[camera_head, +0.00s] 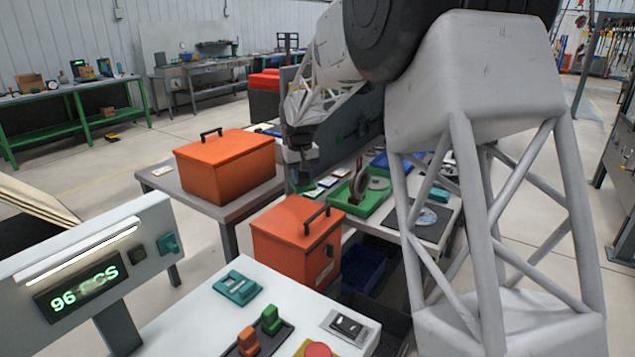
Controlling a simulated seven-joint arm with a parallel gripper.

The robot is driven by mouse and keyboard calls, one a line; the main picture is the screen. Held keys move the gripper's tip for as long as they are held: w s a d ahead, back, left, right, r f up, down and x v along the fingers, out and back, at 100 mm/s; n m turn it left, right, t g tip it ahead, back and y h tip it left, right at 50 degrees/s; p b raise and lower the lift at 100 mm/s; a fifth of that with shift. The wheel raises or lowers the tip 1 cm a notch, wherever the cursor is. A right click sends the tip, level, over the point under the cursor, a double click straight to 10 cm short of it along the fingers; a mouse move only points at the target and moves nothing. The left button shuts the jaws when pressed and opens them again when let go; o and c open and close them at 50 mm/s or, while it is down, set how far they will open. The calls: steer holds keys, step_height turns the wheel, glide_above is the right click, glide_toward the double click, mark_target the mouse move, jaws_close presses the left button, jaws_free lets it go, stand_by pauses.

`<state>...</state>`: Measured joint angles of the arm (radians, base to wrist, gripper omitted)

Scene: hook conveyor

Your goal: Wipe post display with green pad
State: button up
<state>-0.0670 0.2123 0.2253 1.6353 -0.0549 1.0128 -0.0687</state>
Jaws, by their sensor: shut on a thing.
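The post display (85,286) is at the lower left, a dark screen with lit green "96 PCS" in a grey panel; a pale smudge blurs part of the letters. My gripper (301,174) is near the picture's middle, pointing down over the far worktable, behind the front orange box. It is shut on a small dark green thing that looks like the green pad, mostly hidden by the jaws and the box. The gripper is well apart from the display, up and to its right.
A green tray (359,205) lies right of the gripper. The white table (185,318) holds a teal item (237,287), small blocks and a red button (318,350). A light bar (82,250) sits above the display.

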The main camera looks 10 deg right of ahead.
steer(key=s+a+r+n+t+y, duration=0.2)
steer(key=s+a+r+n+t, duration=0.3)
steer(key=s+a, duration=0.5)
steer(key=s+a+r+n+t+y, duration=0.1)
steer(key=s+a+r+n+t, duration=0.1)
steer(key=s+a+r+n, duration=0.75)
steer(key=s+a+t+y, duration=0.3)
steer(key=s+a, duration=0.6)
steer(key=s, duration=0.3)
steer(key=shift+s+r+m+y, duration=0.25)
steer(key=shift+s+m+y, duration=0.15)
steer(key=shift+y, duration=0.2)
steer(key=shift+s+a+f, duration=0.1)
steer(key=shift+s+a, duration=0.25)
steer(key=shift+s, duration=0.4)
steer(key=s+a+f+y, duration=0.2)
steer(key=s+a+f, duration=0.1)
steer(key=s, duration=0.3)
steer(key=s+a+f+n+t+y, duration=0.1)
steer(key=s+a+f+y, duration=0.1)
steer(key=s+f, duration=0.3)
steer(key=s+a+f+n+t+y, duration=0.1)
steer(key=s+a+f+y, duration=0.1)
steer(key=s+a+f, duration=0.2)
steer(key=s+a, duration=0.1)
steer(key=s, duration=0.2)
steer(key=shift+s+f, duration=0.35)
steer(key=shift+d+n, duration=0.1)
steer(key=shift+n, duration=0.15)
